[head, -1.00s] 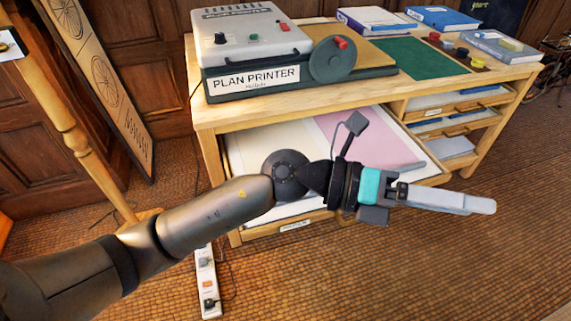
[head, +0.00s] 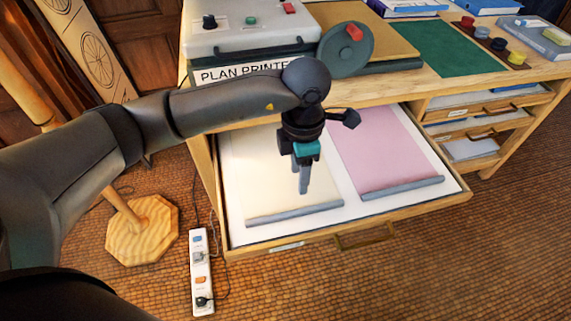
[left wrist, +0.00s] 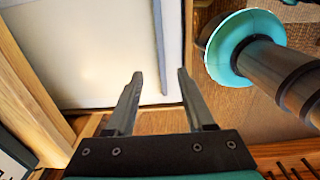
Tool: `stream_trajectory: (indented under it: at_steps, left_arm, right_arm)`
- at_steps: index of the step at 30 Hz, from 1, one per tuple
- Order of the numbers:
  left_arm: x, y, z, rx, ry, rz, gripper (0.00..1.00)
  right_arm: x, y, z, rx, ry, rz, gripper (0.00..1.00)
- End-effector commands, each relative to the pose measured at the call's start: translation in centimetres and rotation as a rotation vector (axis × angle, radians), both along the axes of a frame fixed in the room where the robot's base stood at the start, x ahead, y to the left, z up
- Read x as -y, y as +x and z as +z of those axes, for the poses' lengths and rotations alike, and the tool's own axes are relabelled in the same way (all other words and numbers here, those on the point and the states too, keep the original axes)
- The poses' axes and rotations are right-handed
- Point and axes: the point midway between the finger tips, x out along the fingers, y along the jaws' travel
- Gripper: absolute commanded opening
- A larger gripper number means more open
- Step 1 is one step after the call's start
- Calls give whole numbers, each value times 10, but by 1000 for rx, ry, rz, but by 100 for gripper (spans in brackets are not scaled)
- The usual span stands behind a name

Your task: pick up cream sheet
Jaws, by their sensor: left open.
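The cream sheet (head: 262,180) lies flat in the left half of the open drawer (head: 240,238), with a grey bar (head: 295,215) along its front edge. In the left wrist view the cream sheet (left wrist: 95,45) fills the upper left, with the bar (left wrist: 160,45) at its right edge. My left gripper (head: 303,190) points down over the sheet's right part, behind the bar. My left arm hides part of the sheet's far end. My right gripper is not in view.
A pink sheet (head: 378,148) with its own grey bar (head: 402,188) lies on the drawer's right side. The plan printer (head: 250,30) stands on the cabinet top above the drawer. A power strip (head: 201,270) with cords lies on the floor at front left.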

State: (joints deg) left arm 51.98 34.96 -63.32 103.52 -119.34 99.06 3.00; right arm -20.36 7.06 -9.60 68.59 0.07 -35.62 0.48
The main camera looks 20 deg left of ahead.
Motion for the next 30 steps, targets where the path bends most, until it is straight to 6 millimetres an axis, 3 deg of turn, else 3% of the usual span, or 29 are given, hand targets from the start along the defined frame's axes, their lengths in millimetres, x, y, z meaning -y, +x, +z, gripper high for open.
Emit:
stream_trajectory:
  at_steps: [15,30]
  left_arm:
    - [1,-1,-68,-2,-2,0,54]
    - [0,-1,-94,-1,-3,-1,54]
  right_arm:
    - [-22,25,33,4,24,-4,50]
    - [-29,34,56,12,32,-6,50]
